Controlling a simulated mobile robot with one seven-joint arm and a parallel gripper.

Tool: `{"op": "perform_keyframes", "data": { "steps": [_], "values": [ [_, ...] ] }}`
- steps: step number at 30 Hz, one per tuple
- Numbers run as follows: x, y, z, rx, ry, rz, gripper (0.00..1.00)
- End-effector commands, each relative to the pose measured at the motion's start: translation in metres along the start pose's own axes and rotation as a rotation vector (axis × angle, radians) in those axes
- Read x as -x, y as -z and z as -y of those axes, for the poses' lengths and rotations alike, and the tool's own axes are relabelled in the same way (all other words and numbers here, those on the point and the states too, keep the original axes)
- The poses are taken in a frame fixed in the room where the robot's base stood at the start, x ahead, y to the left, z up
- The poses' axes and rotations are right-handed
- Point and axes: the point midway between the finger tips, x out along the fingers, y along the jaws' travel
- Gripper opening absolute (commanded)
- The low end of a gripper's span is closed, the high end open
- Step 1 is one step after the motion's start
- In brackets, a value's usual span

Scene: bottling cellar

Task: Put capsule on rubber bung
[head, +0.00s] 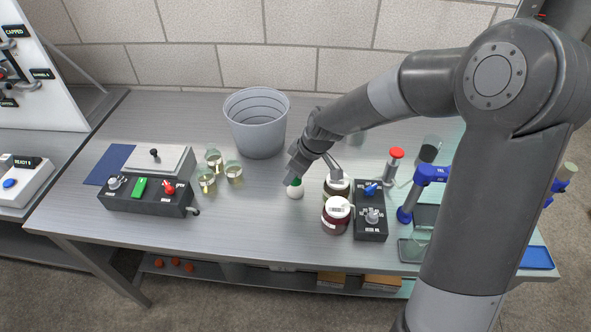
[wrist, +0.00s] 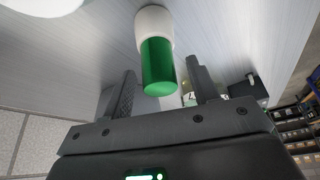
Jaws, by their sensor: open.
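The green capsule (wrist: 158,68) is a short upright cylinder. It appears to rest on the white, rounded rubber bung (wrist: 154,22), with no gap seen between them. In the head view the bung (head: 295,193) stands on the table, with a little of the green capsule (head: 296,182) showing above it, partly hidden by my gripper (head: 302,172). In the wrist view my gripper (wrist: 160,78) is open, its two fingers on either side of the capsule's end with clear space at both sides.
Two dark jars with white lids (head: 338,207) stand close on the right, beside a black control box (head: 371,228). A grey bucket (head: 258,128) is behind. Several small glasses (head: 233,173) and another control box (head: 146,202) are left. The front middle table is clear.

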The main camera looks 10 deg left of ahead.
Motion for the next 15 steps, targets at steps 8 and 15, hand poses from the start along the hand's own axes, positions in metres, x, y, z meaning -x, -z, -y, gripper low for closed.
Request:
{"op": "perform_keyframes", "data": {
  "steps": [8, 15],
  "values": [
    [0.01, 0.001, -0.001, 0.0, -0.003, -0.001, 0.55],
    [0.051, 0.001, -0.002, -0.002, -0.007, -0.001, 0.55]
  ]
}}
